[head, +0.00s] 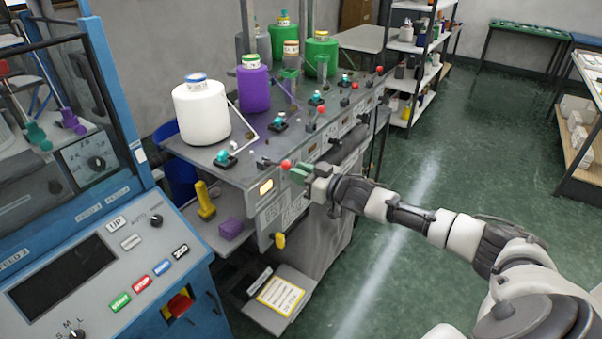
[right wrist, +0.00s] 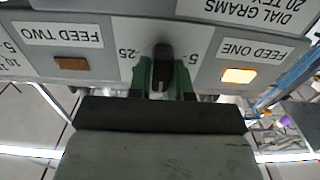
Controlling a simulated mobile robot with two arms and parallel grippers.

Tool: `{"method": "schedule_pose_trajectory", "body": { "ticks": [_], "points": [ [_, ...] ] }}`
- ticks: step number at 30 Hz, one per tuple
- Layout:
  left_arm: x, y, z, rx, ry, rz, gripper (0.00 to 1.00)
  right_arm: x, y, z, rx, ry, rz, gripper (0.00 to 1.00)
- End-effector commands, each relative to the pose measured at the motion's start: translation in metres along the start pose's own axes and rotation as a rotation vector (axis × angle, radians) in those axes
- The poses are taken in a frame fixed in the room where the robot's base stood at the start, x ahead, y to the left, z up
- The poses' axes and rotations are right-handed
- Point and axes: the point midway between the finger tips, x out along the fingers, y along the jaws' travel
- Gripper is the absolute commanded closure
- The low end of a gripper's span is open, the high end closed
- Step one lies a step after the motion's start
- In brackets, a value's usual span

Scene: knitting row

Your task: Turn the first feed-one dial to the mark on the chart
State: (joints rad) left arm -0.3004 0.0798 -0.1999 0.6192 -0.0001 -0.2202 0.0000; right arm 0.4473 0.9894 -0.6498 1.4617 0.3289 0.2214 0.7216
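In the right wrist view the feed-one dial (right wrist: 162,68) is a dark knob on the grey panel, between the marks 25 and 5. The green fingers of my right gripper (right wrist: 162,84) lie on both sides of it, with no clear gap. In the head view my right gripper (head: 299,174) is at the machine's front panel and hides the dial. A white chart headed DIAL GRAMS (right wrist: 262,10) is partly visible in the right wrist view. My left gripper is not in view.
The feed-one lamp (right wrist: 239,76) is lit; the feed-two lamp (right wrist: 71,63) is dull. A red-knobbed lever (head: 286,164) sticks out close to my right gripper. Yarn cones, including a white one (head: 201,112), stand on the machine. Floor on the right is clear.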

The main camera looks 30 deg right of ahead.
Motion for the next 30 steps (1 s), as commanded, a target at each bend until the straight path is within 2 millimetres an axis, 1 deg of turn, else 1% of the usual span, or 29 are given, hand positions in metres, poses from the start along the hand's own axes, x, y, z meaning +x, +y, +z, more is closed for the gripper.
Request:
{"method": "schedule_pose_trajectory", "body": {
  "ticks": [1, 2, 8, 14, 30],
  "points": [
    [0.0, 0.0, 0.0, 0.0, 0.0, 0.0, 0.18, 0.0, 0.0, 0.0, 0.0, 0.0, 0.0, 0.97],
    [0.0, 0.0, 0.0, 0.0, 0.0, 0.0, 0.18, 0.0, 0.0, 0.0, 0.0, 0.0, 0.0, 1.0],
    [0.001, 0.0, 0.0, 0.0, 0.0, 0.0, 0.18, 0.0, 0.0, 0.0, -0.012, 0.0, 0.0, 1.0],
    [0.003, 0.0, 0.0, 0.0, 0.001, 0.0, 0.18, 0.0, -0.001, 0.001, -0.081, 0.0, 0.001, 1.0],
    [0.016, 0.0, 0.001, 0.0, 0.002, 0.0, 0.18, 0.0, -0.007, 0.003, -0.487, 0.0, 0.001, 1.0]
  ]
}}
